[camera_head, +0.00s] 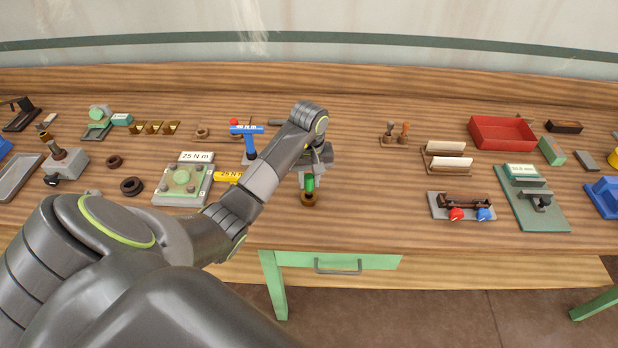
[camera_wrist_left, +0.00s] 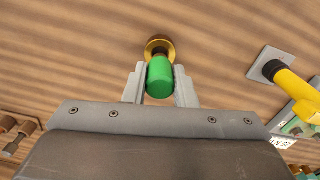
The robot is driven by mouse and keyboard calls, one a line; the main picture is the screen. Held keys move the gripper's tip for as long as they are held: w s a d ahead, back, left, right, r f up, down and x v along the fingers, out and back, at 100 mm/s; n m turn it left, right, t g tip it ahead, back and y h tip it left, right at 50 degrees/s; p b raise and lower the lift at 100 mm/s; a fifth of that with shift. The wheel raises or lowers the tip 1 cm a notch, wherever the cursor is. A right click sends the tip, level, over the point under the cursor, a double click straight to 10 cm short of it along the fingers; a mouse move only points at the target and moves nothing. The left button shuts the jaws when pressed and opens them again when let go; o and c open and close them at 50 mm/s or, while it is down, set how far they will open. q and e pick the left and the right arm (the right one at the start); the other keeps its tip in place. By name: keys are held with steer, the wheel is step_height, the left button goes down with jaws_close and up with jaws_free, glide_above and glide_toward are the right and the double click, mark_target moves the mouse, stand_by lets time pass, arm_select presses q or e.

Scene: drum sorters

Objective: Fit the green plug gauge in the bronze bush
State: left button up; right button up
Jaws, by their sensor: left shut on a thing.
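The green plug gauge (camera_head: 309,184) is upright between the fingers of my left gripper (camera_head: 312,174), which is shut on it. In the left wrist view the green gauge (camera_wrist_left: 160,77) sits between the two grey fingertips (camera_wrist_left: 159,86). The bronze bush (camera_head: 309,200) is on the bench just below the gauge; it also shows in the left wrist view (camera_wrist_left: 159,43), partly hidden behind the gauge. The gauge lines up closely with the bush. I cannot tell whether its lower end is inside the bush or just above it. My right gripper is not in view.
A yellow-handled tool (camera_head: 229,177) and a blue-handled tool (camera_head: 246,130) stand left of my gripper, near a grey-green plate fixture (camera_head: 160,198). A grey fixture with red and blue knobs (camera_head: 440,212) is to the right. The bench between it and my gripper is clear.

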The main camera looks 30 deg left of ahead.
mark_target(309, 187)
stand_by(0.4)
arm_select(q)
steer(key=shift+b, duration=0.35)
steer(key=shift+b, duration=0.55)
stand_by(1.0)
steer(key=shift+f+b, duration=1.7)
steer(key=shift+b, duration=0.05)
steer(key=o, duration=1.1)
steer(key=shift+r, duration=0.1)
steer(key=shift+r, duration=0.15)
step_height(309, 187, up, 17)
steer(key=p, duration=1.7)
steer(key=shift+r+p, duration=0.1)
steer(key=shift+p, duration=0.25)
